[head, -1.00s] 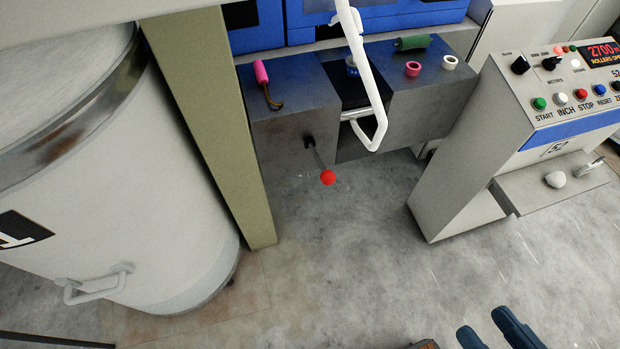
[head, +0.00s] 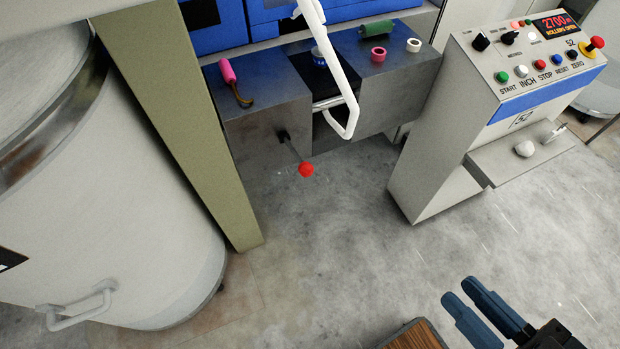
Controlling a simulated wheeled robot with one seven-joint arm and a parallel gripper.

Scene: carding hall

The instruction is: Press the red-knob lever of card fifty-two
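The red-knob lever (head: 306,169) sticks out on a thin rod from a slot in the front of the grey metal block (head: 262,122), left of centre in the head view. Its red ball hangs in front of and below the slot. The control panel (head: 535,85) to the right is marked 52 and its display reads 2700 and rollers open. My gripper (head: 463,297) is at the lower right, well apart from the lever. Its two blue fingers lie side by side with a narrow gap that looks empty. The lever is unobstructed.
A white bar handle (head: 346,125) hangs in front of the block. A large pale can (head: 130,230) and an olive post (head: 190,120) stand at left. A small shelf (head: 500,160) juts from the panel. A wooden-topped thing (head: 418,336) is at the bottom edge. The floor between is clear.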

